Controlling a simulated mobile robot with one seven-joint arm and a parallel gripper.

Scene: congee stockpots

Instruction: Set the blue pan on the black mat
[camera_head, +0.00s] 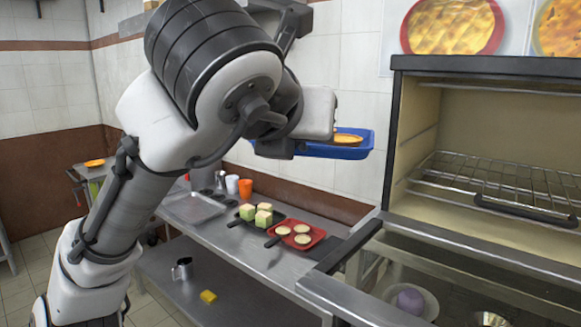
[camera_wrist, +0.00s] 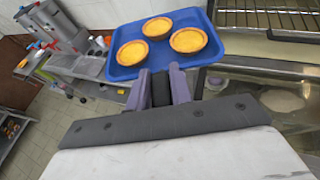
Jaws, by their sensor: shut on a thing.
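The blue pan (camera_head: 352,153) is up in the air above the counter, to the left of the oven, and looks about level. In the wrist view the blue pan (camera_wrist: 203,70) carries three yellow tarts (camera_wrist: 158,28). My gripper (camera_wrist: 161,88) is shut on the near edge of the pan. In the head view my gripper is mostly hidden behind my wrist. I cannot make out a black mat for certain in either view.
On the steel counter (camera_head: 250,258) stand a dark pan (camera_head: 283,216) with green-sided cubes, a red pan (camera_head: 316,233) with pale tarts, and cups. The open oven (camera_head: 480,110) with a wire rack (camera_head: 500,180) stands at the right. A dark bar (camera_head: 343,246) sticks out there.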

